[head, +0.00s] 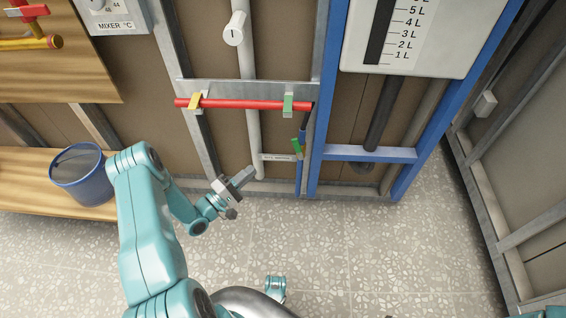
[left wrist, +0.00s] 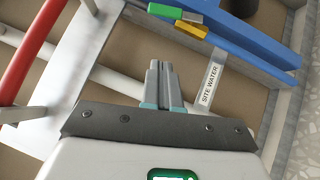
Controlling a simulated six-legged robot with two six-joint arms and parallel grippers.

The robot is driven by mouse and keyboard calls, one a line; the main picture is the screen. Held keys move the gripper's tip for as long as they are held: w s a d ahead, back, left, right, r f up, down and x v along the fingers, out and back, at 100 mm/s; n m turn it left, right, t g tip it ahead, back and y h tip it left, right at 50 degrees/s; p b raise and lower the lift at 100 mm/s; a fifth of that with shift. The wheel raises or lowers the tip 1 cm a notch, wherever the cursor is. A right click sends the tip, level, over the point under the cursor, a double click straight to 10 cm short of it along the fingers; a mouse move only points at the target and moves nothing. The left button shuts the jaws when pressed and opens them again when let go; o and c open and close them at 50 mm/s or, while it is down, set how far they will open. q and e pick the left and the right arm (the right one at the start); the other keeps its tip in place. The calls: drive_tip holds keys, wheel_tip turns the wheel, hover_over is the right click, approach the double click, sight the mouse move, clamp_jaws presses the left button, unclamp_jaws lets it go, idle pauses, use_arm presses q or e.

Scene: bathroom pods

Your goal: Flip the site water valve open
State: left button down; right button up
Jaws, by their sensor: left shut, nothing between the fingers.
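The site water valve has a small green lever (head: 296,146) beside the label "SITE WATER" (head: 278,158), low on the wall frame by the blue post. In the left wrist view the label (left wrist: 210,84) is readable, and a green lever (left wrist: 175,13) lies near a yellow part (left wrist: 190,28) by the blue beam. My left gripper (head: 244,176) is left of and below the valve in the head view, apart from it. Its fingers (left wrist: 161,68) are shut together with nothing between them. My right gripper is not in view.
A white vertical pipe (head: 253,135) passes nearby. A blue bucket (head: 78,190) stands at left on a wooden bench (head: 30,195). The speckled floor (head: 400,250) is clear at right.

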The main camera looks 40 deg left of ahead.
use_arm(q)
drive_tip(key=b, duration=0.2)
approach(295, 146)
drive_tip(key=w+a, duration=0.3)
drive_tip(key=w+d, duration=0.1)
drive_tip(key=w+d+b, duration=0.1)
drive_tip(key=w+d, duration=0.1)
drive_tip(key=shift+w+r, duration=0.15)
drive_tip(key=shift+r, duration=0.25)
drive_tip(key=r+m+g+p, duration=0.1)
drive_tip(key=d+r+m+g+p, duration=0.1)
drive_tip(key=p, duration=0.1)
drive_tip(key=shift+w+d, duration=0.1)
drive_tip(key=shift+w, duration=0.25)
drive_tip(key=shift+w+d+f, duration=0.1)
drive_tip(key=shift+d, duration=0.05)
drive_tip(key=shift+f, duration=0.2)
drive_tip(key=shift+m, duration=0.3)
